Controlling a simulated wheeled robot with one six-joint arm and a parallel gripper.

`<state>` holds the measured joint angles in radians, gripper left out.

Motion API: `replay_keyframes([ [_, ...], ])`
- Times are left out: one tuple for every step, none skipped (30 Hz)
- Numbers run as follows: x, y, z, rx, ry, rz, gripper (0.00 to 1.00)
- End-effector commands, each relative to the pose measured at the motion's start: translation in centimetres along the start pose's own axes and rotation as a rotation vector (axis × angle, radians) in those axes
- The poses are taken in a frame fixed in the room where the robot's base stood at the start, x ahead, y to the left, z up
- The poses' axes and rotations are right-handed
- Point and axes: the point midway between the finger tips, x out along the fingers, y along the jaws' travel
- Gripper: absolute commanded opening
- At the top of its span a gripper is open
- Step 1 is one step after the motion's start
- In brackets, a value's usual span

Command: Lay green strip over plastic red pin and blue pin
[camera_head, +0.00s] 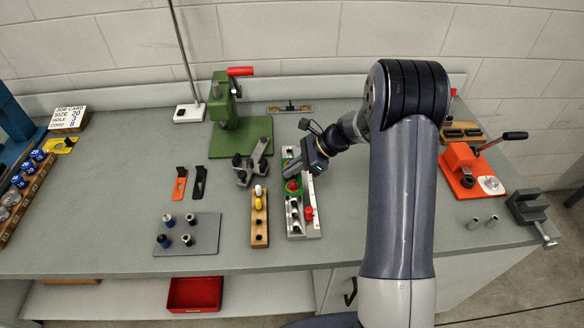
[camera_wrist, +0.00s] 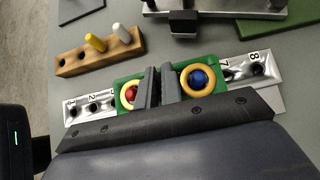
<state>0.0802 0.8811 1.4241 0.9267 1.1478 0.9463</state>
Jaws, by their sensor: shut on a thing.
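The green strip (camera_wrist: 208,62) has a yellow-rimmed hole near each end. In the wrist view the red pin (camera_wrist: 131,94) shows inside the left hole and the blue pin (camera_wrist: 197,77) inside the right one. My gripper (camera_wrist: 160,88) is shut on the middle of the strip, between the two holes. The strip lies along a numbered silver rail (camera_wrist: 240,68); whether it rests flat on it I cannot tell.
A wooden block (camera_head: 260,228) with a white and a yellow peg stands just left of the rail. A grey plate (camera_head: 187,236) with several posts lies further left. A green press (camera_head: 236,120) stands behind. An orange clamp (camera_head: 465,168) stands to the right.

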Motion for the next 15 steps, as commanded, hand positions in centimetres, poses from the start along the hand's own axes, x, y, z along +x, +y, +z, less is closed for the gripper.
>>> replay_keyframes([
  [0.14, 0.00, -0.15, 0.000, 0.000, 0.000, 0.00],
  [0.18, 0.00, -0.19, 0.000, 0.000, 0.000, 0.00],
  [0.24, 0.00, -0.26, 0.000, 0.000, 0.000, 0.00],
  [0.29, 0.00, -0.30, 0.000, 0.000, 0.000, 0.00],
  [0.33, 0.00, -0.35, 0.000, 0.000, 0.000, 0.00],
  [0.39, 0.00, -0.42, 0.000, 0.000, 0.000, 0.00],
  [0.43, 0.00, -0.47, 0.000, 0.000, 0.000, 0.00],
  [0.48, 0.00, -0.51, 0.000, 0.000, 0.000, 0.00],
  [0.54, -0.01, -0.58, 0.000, 0.000, 0.000, 0.00],
  [0.58, -0.01, -0.62, 0.000, 0.000, 0.000, 0.00],
  [0.63, -0.01, -0.67, 0.000, 0.000, 0.000, 0.00],
  [0.69, 0.00, -0.73, 0.000, 0.000, 0.000, 0.00],
  [0.73, -0.01, -0.78, 0.000, 0.000, 0.000, 0.00],
  [0.77, -0.01, -0.83, 0.000, 0.000, 0.000, 0.00],
  [0.83, -0.01, -0.89, 0.000, 0.000, 0.000, 0.00],
])
